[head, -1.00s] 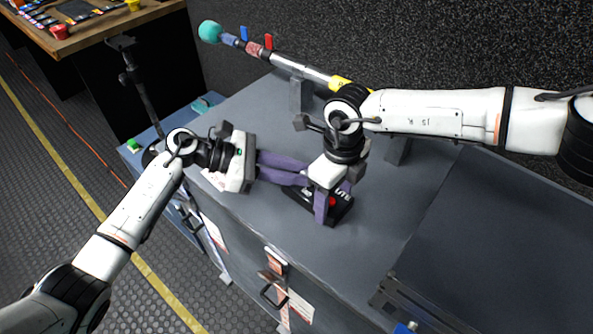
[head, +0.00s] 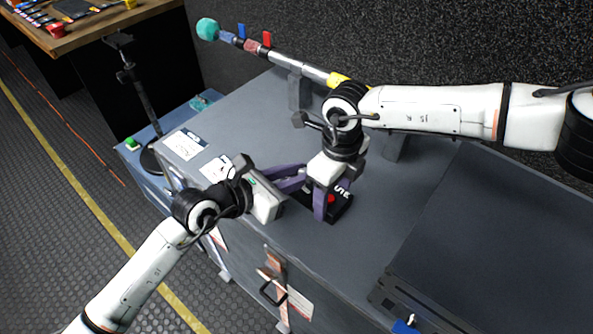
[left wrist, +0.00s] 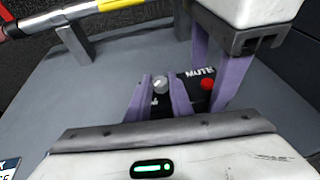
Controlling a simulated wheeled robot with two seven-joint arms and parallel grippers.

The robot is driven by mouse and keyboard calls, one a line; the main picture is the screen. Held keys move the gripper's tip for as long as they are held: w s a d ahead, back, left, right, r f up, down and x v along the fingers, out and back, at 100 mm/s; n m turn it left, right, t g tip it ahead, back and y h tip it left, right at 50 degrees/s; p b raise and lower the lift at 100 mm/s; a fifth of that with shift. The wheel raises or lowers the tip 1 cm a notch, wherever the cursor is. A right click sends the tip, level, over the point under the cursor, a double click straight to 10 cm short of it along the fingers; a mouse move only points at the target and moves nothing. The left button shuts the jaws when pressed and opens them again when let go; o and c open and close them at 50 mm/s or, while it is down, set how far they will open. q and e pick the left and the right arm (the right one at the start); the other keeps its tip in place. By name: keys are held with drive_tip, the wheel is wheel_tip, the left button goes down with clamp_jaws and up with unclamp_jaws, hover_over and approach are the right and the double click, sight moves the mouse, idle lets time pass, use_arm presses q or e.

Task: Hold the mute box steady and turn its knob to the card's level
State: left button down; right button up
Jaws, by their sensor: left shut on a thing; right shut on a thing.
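The black mute box (head: 343,207), with a red button and white lettering, sits on the grey case top. My right gripper (head: 322,204) is shut across the box from above; its purple fingers also show in the left wrist view (left wrist: 214,78). My left gripper (head: 301,178) reaches in low from the left. In the left wrist view its purple fingers (left wrist: 163,96) are shut on the pale knob (left wrist: 160,84), one on each side. Marks near the knob are mostly hidden by the fingers. Two white printed cards, one left (head: 186,144) and one nearer (head: 217,168), lie on the case; their text is unreadable.
A boom pole (head: 300,67) with a teal foam tip rests on supports along the back of the case. A black stand (head: 141,90) rises at the left end. A dark panel (head: 490,235) covers the right side. The case's front edge drops to the floor.

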use_arm(q)
drive_tip(key=shift+s+d+n+t+y, duration=0.15)
drive_tip(key=shift+d+n+t+y, duration=0.1)
drive_tip(key=shift+n+t+y, duration=0.25)
drive_tip(key=shift+a+f+n+y, duration=0.1)
drive_tip(key=shift+a+n+y, duration=0.05)
drive_tip(key=shift+n+y, duration=0.3)
drive_tip(key=c, duration=1.6)
unclamp_jaws()
drive_tip(key=shift+o, duration=0.2)
drive_tip(key=shift+a, duration=0.1)
drive_tip(key=v, duration=1.2)
